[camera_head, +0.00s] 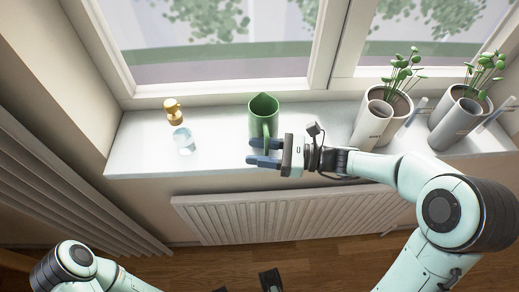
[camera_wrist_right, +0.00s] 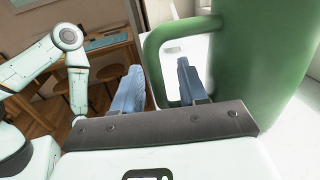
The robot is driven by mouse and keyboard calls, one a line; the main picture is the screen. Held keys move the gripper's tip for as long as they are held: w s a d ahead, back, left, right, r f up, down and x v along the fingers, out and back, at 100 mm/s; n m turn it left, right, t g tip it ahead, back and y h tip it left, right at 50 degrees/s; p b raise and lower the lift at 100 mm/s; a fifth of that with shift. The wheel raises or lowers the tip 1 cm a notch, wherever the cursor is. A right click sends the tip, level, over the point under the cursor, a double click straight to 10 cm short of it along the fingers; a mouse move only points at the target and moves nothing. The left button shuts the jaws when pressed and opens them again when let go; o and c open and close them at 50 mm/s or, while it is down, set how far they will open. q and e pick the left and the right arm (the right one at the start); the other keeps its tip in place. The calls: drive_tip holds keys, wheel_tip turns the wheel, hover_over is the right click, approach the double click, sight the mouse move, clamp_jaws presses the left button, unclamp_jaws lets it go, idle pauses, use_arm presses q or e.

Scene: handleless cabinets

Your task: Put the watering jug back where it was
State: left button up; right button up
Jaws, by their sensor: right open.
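The green watering jug (camera_head: 262,112) stands upright on the white windowsill, its handle facing me. My right gripper (camera_head: 264,152) is open at the front of the jug, by its handle. In the right wrist view the jug's body (camera_wrist_right: 262,60) fills the right side. There the open fingers (camera_wrist_right: 158,85) lie on either side of the handle (camera_wrist_right: 156,58), one seen through its loop. No clear grip on the handle shows.
A brass weight-like object (camera_head: 173,111) and a clear glass item (camera_head: 183,141) stand on the sill (camera_head: 140,150) left of the jug. A radiator (camera_head: 270,217) is below. The sill between glass and jug is clear.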

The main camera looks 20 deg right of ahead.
drive_tip(key=shift+d+r, duration=0.1)
drive_tip(key=shift+r, duration=0.1)
drive_tip(key=v, duration=1.2)
drive_tip(key=shift+p, duration=0.3)
drive_tip(key=shift+s, duration=0.1)
